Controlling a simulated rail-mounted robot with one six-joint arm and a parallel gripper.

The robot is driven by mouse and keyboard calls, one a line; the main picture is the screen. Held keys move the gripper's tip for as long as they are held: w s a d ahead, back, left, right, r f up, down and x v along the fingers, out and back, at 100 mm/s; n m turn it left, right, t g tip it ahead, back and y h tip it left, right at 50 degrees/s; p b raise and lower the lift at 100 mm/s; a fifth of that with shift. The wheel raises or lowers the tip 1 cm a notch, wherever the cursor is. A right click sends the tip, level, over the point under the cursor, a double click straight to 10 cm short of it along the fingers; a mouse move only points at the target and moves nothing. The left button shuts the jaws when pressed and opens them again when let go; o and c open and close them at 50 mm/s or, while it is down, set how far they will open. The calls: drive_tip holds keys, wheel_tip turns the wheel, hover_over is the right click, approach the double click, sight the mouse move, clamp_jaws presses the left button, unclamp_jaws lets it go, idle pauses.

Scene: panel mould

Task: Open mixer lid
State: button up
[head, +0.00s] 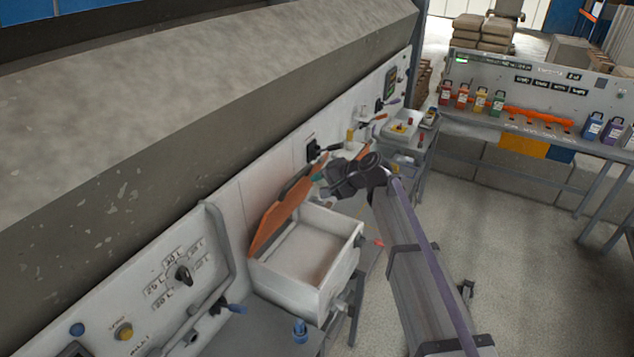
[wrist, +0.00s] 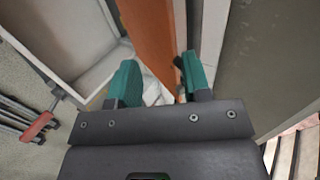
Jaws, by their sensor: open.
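The mixer is a white open-topped box (head: 331,226) against the wall panel, and its pale inside also shows in the wrist view (wrist: 62,35). Its orange lid (head: 277,222) stands raised and steeply tilted along the wall side of the box, leaving the opening uncovered. My gripper (head: 318,178) is at the upper far end of the lid. In the wrist view the two teal fingers (wrist: 158,75) are apart, and the orange lid (wrist: 153,32) runs into the space between them. I cannot tell whether either finger touches it.
A wall panel with a black dial (head: 182,274) and levers runs behind the mixer, under a large grey sloped hood (head: 200,90). A blue knob (head: 300,331) stands on the near bench. A far-right bench (head: 485,120) holds coloured containers.

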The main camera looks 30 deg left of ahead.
drive_tip(key=shift+f, duration=0.1)
drive_tip(key=shift+c, duration=0.4)
drive_tip(key=d+f+b, duration=0.1)
drive_tip(key=f+b, duration=0.3)
drive_tip(key=w+d+f+b, duration=0.1)
drive_tip(key=f+b, duration=0.1)
drive_tip(key=shift+d, duration=0.3)
drive_tip(key=c, duration=0.3)
drive_tip(key=d+f+y+b, duration=0.1)
drive_tip(key=b, duration=0.2)
drive_tip(key=d+f+y+b, duration=0.1)
drive_tip(key=f+b, duration=0.1)
drive_tip(key=b, duration=0.1)
drive_tip(key=s+d+f+m+y+b, duration=0.1)
drive_tip(key=f+b, duration=0.1)
drive_tip(key=b, duration=0.2)
drive_tip(key=shift+d+f, duration=0.15)
drive_tip(key=shift+d, duration=0.2)
drive_tip(key=c, duration=0.3)
drive_tip(key=d+y+b, duration=0.1)
drive_tip(key=s+d+r+y+b, duration=0.1)
drive_tip(key=y+b, duration=0.1)
clamp_jaws()
wheel_tip(320, 180, up, 6)
drive_tip(key=y+p, duration=0.2)
drive_tip(key=y, duration=0.1)
drive_tip(key=a+r+n+p, duration=0.1)
drive_tip(key=a+r+p, duration=0.1)
drive_tip(key=a, duration=1.1)
drive_tip(key=shift+r, duration=0.6)
